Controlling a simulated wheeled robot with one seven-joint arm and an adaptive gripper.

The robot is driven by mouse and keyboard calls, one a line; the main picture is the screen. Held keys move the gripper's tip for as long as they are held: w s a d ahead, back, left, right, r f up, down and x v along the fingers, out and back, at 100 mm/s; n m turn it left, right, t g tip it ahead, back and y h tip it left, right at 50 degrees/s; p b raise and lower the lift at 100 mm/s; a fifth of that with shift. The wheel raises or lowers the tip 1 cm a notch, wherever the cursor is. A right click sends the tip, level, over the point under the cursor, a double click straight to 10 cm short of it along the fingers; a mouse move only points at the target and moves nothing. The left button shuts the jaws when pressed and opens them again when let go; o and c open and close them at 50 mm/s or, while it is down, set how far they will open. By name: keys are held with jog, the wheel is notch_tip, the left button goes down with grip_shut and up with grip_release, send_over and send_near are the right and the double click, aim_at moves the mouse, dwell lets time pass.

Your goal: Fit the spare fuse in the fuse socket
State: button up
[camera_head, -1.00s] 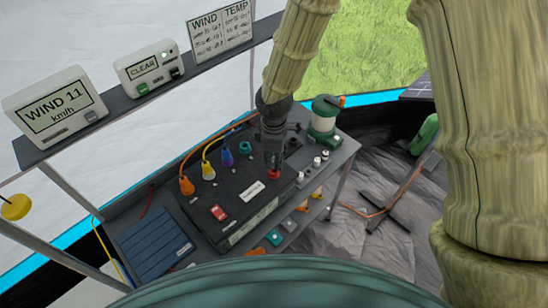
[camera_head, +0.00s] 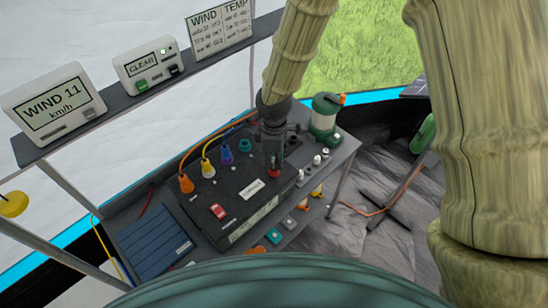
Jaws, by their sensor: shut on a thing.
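My gripper (camera_head: 273,162) points down over the right part of the dark power box (camera_head: 236,189) on the bench. It is shut on a small red thing (camera_head: 274,173), likely the spare fuse, which shows just below the fingertips at the box's top face. I cannot tell whether the red thing is seated in a socket or only touches the top. The fuse socket itself is hidden under the gripper. Several white-topped fuse-like pegs (camera_head: 316,160) stand in a row just right of the gripper.
Orange (camera_head: 186,184), yellow (camera_head: 208,169) and blue (camera_head: 227,157) plugs with cables stand left of the gripper. A red switch (camera_head: 218,212) is at the box's front left. A green lantern (camera_head: 324,120) stands behind right. A shelf (camera_head: 130,95) with displays runs above left.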

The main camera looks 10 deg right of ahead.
jog(key=shift+f+b, duration=0.35)
jog(key=shift+f, duration=0.55)
jog(key=o, duration=0.9)
jog(key=shift+r, duration=0.1)
notch_tip(320, 180, up, 12)
jog(key=shift+f, duration=0.1)
dwell(0.3)
